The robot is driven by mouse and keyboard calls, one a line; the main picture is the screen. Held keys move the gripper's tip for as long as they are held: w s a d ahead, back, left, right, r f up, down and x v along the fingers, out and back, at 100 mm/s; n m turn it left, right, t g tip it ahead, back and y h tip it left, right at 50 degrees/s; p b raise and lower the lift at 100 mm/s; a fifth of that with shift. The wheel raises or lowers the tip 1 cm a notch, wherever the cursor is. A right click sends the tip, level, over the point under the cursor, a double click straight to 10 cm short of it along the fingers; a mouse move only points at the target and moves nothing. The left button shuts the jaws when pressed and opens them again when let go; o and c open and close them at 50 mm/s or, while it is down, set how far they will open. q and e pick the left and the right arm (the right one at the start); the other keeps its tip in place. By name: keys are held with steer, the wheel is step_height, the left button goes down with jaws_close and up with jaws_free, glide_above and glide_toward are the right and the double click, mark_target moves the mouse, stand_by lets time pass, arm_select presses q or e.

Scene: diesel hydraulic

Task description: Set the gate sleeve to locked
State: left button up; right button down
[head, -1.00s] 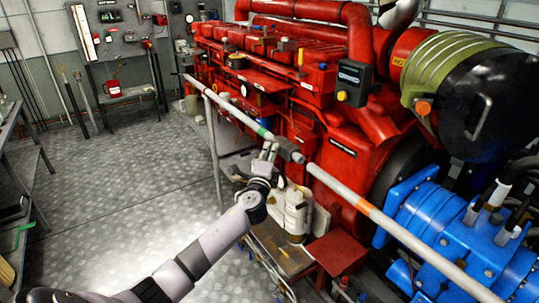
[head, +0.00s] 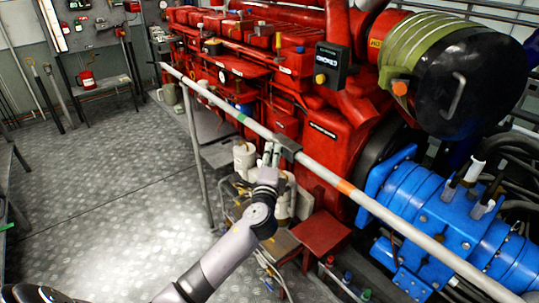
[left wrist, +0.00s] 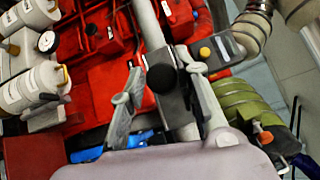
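The gate sleeve (head: 287,147) is a dark grey block around the long grey rail (head: 318,171). It sits between a green band (head: 241,117) and an orange band (head: 345,187). My left gripper (head: 271,152) is at the sleeve from the near side. The exact contact is partly hidden. My right gripper is not in view.
Behind the rail stands a red engine (head: 335,139) with a dark box with a display (head: 331,66). A blue pump unit (head: 430,212) is at the right. White canisters (head: 244,158) and a red stand (head: 319,235) are below the rail. The floor at left is clear.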

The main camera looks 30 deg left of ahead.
arm_select(q)
steer(key=shift+o, duration=1.3)
steer(key=shift+r, duration=0.1)
steer(key=shift+o, duration=0.3)
steer(key=v, duration=1.2)
